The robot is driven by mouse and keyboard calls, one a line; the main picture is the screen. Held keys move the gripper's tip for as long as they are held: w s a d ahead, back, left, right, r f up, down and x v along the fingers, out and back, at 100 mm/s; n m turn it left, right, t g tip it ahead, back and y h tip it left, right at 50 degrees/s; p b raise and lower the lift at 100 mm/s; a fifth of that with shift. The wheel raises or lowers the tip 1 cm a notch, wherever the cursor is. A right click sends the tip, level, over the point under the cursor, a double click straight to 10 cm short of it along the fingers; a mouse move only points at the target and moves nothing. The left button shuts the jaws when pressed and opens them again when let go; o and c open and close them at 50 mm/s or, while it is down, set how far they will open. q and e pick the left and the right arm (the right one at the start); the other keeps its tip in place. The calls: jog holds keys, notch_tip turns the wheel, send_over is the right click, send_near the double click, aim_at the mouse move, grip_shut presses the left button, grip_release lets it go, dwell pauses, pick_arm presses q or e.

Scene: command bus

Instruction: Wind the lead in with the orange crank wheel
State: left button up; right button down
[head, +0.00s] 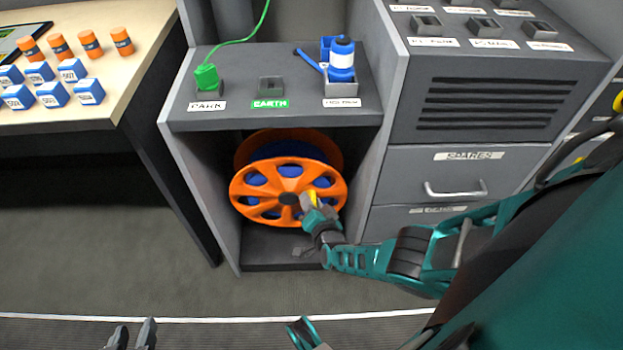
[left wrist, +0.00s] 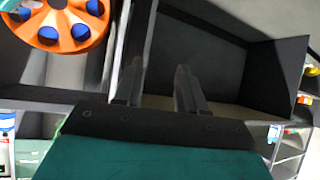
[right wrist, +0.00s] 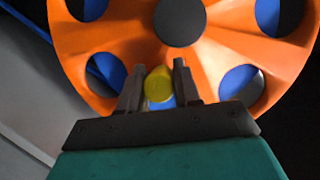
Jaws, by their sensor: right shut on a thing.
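The orange crank wheel (head: 270,203) stands upright in the open bay of the grey cabinet, with blue lead (head: 288,172) showing through its holes. My right gripper (head: 306,199) is at the wheel's face, right of its dark hub. It is shut on the yellow crank knob (right wrist: 159,86), which sits between its fingers in the right wrist view. The wheel (right wrist: 117,30) fills much of that view. My left gripper (head: 132,335) is low at the left, apart from the wheel. Its fingers (left wrist: 157,85) are spread and empty in the left wrist view, where part of the wheel (left wrist: 68,28) shows at top left.
A green plug (head: 206,77) with a green cord sits in the left socket on the cabinet top.

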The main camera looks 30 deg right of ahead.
pick_arm(q)
jog(key=shift+f, duration=0.1)
pick_arm(e)
jog(key=shift+f, duration=0.1)
jog(key=shift+d+f+m+b, duration=0.1)
jog(key=shift+f+m+b, duration=0.35)
jog(key=shift+b, duration=0.55)
pick_arm(q)
jog(key=shift+w+d+f+h+b, duration=0.2)
jog(key=shift+d+f+b, duration=0.3)
jog(key=shift+f+b, duration=0.55)
jog(key=shift+w+d+f+h+b, duration=0.2)
jog(key=shift+d+f+b, duration=0.3)
jog(key=shift+b, duration=0.95)
pick_arm(e)
jog(key=shift+w+d+f+m+t+y, duration=0.1)
jog(key=shift+d+f+m+t+y, duration=0.1)
jog(key=shift+f+m+t, duration=0.7)
jog(key=shift+d+f+m+t+y, duration=0.1)
jog(key=shift+f+m+t+y, duration=0.25)
jog(key=shift+m, duration=0.9)
jog(key=shift+a+f, duration=0.1)
jog(key=shift+f, duration=0.05)
jog(key=c, duration=0.9)
grip_release()
jog(key=shift+o, duration=0.3)
jog(key=shift+a, duration=0.15)
